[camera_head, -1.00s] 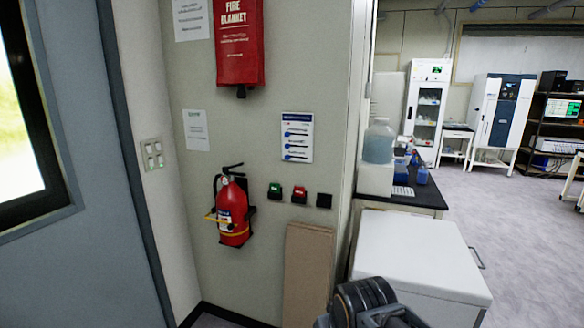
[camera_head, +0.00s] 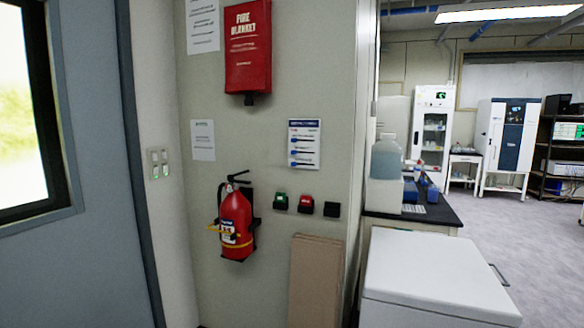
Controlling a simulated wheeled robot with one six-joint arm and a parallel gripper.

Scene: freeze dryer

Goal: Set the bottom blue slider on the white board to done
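The white board (camera_head: 304,144) hangs on the beige wall right of the middle, with a dark blue header strip and several blue sliders in rows. The bottom blue slider (camera_head: 302,164) is the lowest row on it. The slider labels are too small to read, so I cannot tell its setting. My gripper is not in view.
A red fire extinguisher (camera_head: 236,222) hangs on the wall left of and below the board. Green (camera_head: 280,201) and red (camera_head: 306,204) switches sit just below it. A cardboard panel (camera_head: 314,280) leans underneath. A white chest (camera_head: 435,275) stands at the lower right.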

